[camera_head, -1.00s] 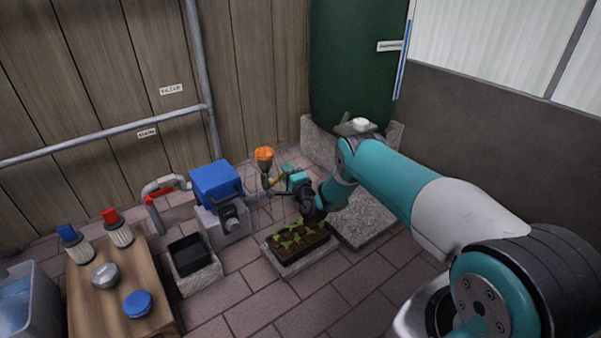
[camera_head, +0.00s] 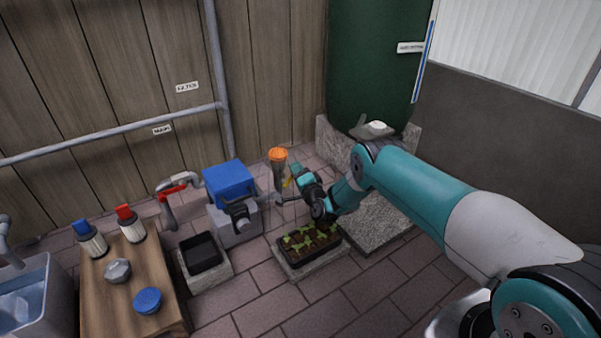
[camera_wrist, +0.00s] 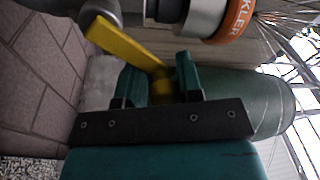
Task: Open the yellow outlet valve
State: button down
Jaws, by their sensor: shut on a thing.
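The yellow outlet valve lever (camera_wrist: 128,44) runs diagonally from upper left down to between my gripper's fingers in the wrist view. It shows only as a small yellow piece (camera_head: 287,183) beside the pipe in the head view. My gripper (camera_wrist: 160,82) has its two teal fingers on either side of the lever's lower yellow part and is shut on it. In the head view my gripper (camera_head: 297,175) is just right of the pipe below the orange-topped sprinkler fitting (camera_head: 278,155). The valve body is mostly hidden.
A seedling tray (camera_head: 297,262) stands below my gripper. A blue-topped pump box (camera_head: 229,182) and a red-handled valve (camera_head: 174,190) are to the left. A green tank (camera_head: 372,70) stands behind. Paving at the front is clear.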

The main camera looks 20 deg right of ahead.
jog(key=shift+a+r, duration=0.2)
jog(key=shift+a, duration=0.15)
jog(key=c, duration=0.9)
grip_release()
jog(key=shift+d+f, duration=0.1)
jog(key=shift+d, duration=0.15)
jog(key=s+p, duration=0.4)
jog(key=s, duration=0.1)
jog(key=s+d+f+p, duration=0.1)
jog(key=s+p, duration=0.4)
jog(key=s, duration=0.1)
jog(key=s+f+p, duration=0.1)
jog(key=s+p, duration=0.4)
jog(key=s, duration=0.1)
jog(key=shift+s+d, duration=0.1)
jog(key=shift+d, duration=0.05)
jog(key=shift+c, duration=0.6)
